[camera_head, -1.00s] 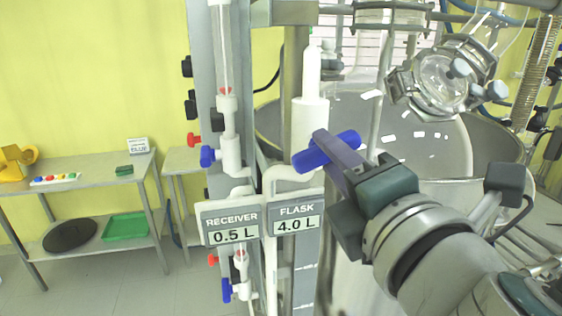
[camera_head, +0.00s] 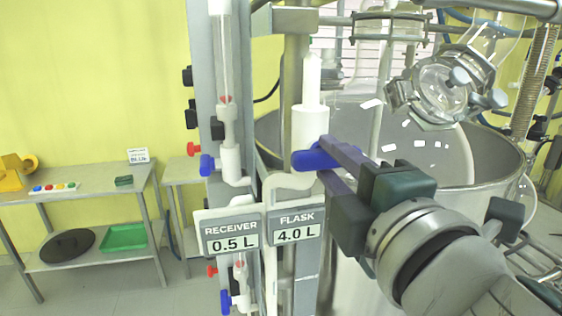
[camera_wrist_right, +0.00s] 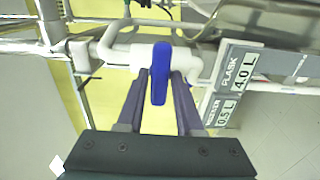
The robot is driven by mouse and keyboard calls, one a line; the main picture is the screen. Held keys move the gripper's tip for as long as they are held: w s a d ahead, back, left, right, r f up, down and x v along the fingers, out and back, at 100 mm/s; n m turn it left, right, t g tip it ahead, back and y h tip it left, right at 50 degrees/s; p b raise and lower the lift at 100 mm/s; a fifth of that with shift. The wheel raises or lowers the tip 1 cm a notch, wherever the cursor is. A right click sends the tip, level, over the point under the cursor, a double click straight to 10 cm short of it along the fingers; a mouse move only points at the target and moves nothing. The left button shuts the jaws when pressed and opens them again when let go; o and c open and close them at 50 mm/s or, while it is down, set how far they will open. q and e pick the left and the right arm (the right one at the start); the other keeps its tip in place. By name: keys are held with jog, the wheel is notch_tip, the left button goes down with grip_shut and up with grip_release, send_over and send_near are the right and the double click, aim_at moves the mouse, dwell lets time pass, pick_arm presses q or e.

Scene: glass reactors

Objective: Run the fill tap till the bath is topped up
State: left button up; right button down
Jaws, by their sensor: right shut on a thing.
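A blue tap handle (camera_head: 318,158) sits on a white pipe fitting in front of a steel column; it also shows in the right wrist view (camera_wrist_right: 160,73). My right gripper (camera_head: 330,158) is shut on the blue handle, one finger on each side of it (camera_wrist_right: 160,88). The metal bath (camera_head: 485,160) stands behind my right arm, its rim visible. The level inside it is hard to tell. The panel signs read RECEIVER 0.5 L (camera_head: 231,234) and FLASK 4.0 L (camera_head: 296,229). My left gripper is not in the head view.
Red and smaller blue taps (camera_head: 207,165) line the column to the left. A glass vessel with a clamped round port (camera_head: 443,88) hangs over the bath. A steel bench (camera_head: 85,190) with a green tray (camera_head: 124,237) stands at left. Floor between is clear.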

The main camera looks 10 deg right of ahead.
jog(key=c, duration=0.7)
grip_release()
jog(key=s+b, duration=0.3)
jog(key=s, duration=0.7)
jog(key=shift+d+b, duration=0.15)
jog(key=shift+b, duration=0.2)
